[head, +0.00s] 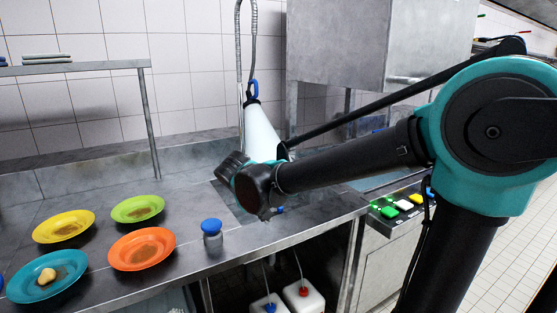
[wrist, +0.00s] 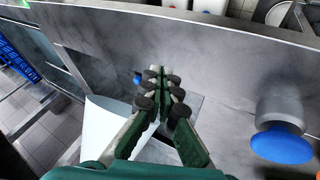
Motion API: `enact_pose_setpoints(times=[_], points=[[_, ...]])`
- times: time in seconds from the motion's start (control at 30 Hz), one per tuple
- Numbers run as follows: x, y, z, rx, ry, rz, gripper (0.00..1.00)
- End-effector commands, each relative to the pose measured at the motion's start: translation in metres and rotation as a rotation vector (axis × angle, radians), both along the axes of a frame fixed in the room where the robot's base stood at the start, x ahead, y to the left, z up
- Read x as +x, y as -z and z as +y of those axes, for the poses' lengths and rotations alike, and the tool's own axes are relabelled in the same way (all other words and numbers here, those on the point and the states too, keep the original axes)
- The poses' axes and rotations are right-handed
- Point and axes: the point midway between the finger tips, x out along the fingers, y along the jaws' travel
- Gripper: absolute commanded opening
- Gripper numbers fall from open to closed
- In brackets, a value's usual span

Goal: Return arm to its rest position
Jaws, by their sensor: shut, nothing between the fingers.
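My arm reaches in from the right in the head view and ends above the steel counter (head: 190,190), left of a white hanging sprayer. My gripper shows clearly in the wrist view (wrist: 160,78), its green fingers and dark pads together with nothing between them. In the head view its fingers are mostly hidden behind my dark wrist. The gripper is apart from the blue-capped jar (head: 212,236), which stands near the counter's front edge; the jar also shows at the right of the wrist view (wrist: 283,140).
Plates in yellow (head: 64,216), green (head: 118,213), orange (head: 120,262) and teal (head: 22,290) lie at left, the teal one holding a pale lump. The white sprayer (head: 262,130) hangs close behind my wrist. Lit buttons (head: 404,204) sit at right. Canisters (head: 303,300) stand below the counter.

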Motion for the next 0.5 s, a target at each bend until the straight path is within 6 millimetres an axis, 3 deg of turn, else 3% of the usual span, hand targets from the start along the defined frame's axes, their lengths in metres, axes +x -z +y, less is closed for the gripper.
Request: enact_pose_setpoints(times=[0.03, 0.2, 0.5], points=[[-0.001, 0.011, -0.027, 0.017, 0.028, 0.021, 0.00], [-0.015, 0.046, -0.097, 0.085, 0.087, 0.088, 0.00], [-0.068, 0.102, -0.193, 0.234, 0.190, 0.145, 0.00]])
